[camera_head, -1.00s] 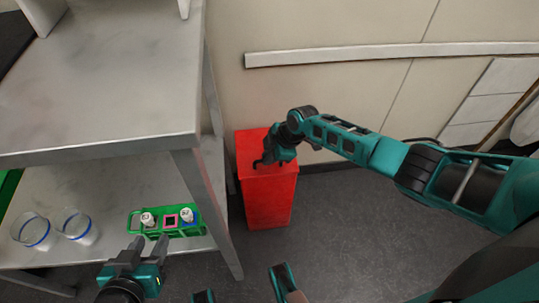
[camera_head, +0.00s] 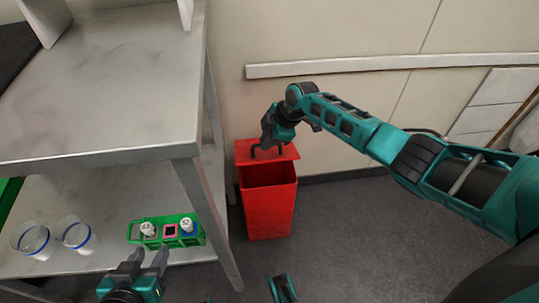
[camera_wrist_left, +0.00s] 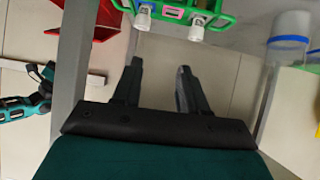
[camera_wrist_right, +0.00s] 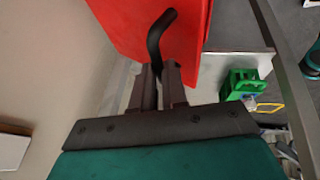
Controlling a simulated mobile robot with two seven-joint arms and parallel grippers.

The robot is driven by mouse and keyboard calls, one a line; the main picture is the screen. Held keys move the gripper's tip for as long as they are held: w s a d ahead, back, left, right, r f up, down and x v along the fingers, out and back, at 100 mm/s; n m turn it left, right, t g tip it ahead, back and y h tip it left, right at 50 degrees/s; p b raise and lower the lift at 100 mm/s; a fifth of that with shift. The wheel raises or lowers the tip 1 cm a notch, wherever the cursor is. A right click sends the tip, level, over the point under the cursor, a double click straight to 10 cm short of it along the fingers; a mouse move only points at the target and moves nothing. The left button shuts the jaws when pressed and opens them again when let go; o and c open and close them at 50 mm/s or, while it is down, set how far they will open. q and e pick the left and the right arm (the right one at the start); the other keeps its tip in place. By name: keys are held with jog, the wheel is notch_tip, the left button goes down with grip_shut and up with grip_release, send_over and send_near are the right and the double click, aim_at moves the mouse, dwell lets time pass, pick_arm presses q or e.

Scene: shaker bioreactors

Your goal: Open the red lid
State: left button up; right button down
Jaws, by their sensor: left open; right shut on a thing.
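The red bin (camera_head: 267,208) stands on the floor right of the metal table, and its dark inside shows at the front of its top. Its red lid (camera_head: 245,151) is raised off the front of the rim, at the back. My right gripper (camera_head: 267,150) is shut on the lid's black handle, which shows in the right wrist view (camera_wrist_right: 158,38) against the red lid (camera_wrist_right: 125,22). My left gripper (camera_head: 152,260) is open and empty in front of the table's lower shelf, close to the green rack.
The green rack (camera_head: 150,239) with white-capped bottles sits on the lower shelf (camera_head: 105,190). Two clear cups with blue bands (camera_head: 32,242) stand to its left. The table leg (camera_head: 212,220) is close to the bin's left side.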

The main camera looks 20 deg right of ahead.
jog(key=shift+w+d+r+b, duration=0.15)
jog(key=shift+w+r+b, duration=0.05)
jog(key=shift+w, duration=0.25)
jog(key=shift+w+d+r+b, duration=0.15)
jog(key=shift+w+b, duration=0.05)
jog(key=shift+w, duration=0.25)
jog(key=shift+w+d+r, duration=0.1)
jog(key=shift+w+r, duration=0.15)
jog(key=shift+w, duration=0.15)
jog(key=shift+w+r+b, duration=0.15)
jog(key=shift+w+b, duration=0.05)
jog(key=shift+b, duration=0.2)
jog(key=c, duration=1.4)
grip_release()
jog(key=shift+w+f, duration=0.1)
jog(key=shift+f, duration=0.15)
jog(key=shift+o, duration=1.2)
jog(key=shift+r, duration=0.3)
jog(key=p+v, duration=0.5)
jog(key=v, duration=0.7)
jog(key=shift+r, duration=0.35)
jog(key=shift+d, duration=0.1)
